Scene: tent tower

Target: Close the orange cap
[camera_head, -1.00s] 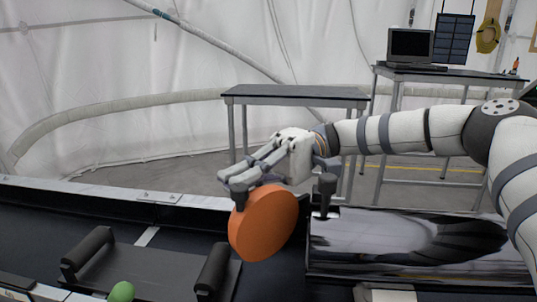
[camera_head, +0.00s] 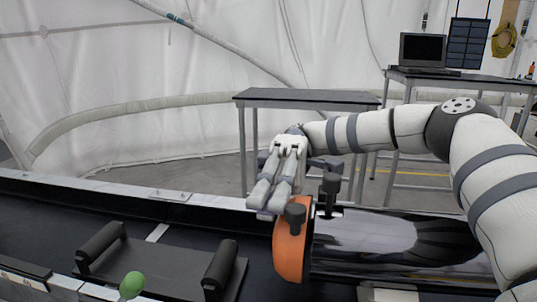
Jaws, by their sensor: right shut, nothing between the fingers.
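The orange cap (camera_head: 289,252) stands almost edge-on at the left end of the shiny metal cylinder (camera_head: 372,235). It appears to meet the cylinder's end; whether it is fully seated cannot be told. A dark knob (camera_head: 295,216) sits on the cap and another dark knob (camera_head: 331,186) stands near the cylinder's end. My right gripper (camera_head: 268,204) is shut with nothing in it. Its fingers are at the cap's upper left and seem close to or touching it. My left gripper is out of view.
A black cradle with two rollers (camera_head: 165,267) lies to the left on the dark bench, with a green ball-like knob (camera_head: 132,284) in front. A grey table (camera_head: 305,98) and a table with a laptop (camera_head: 424,50) stand behind.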

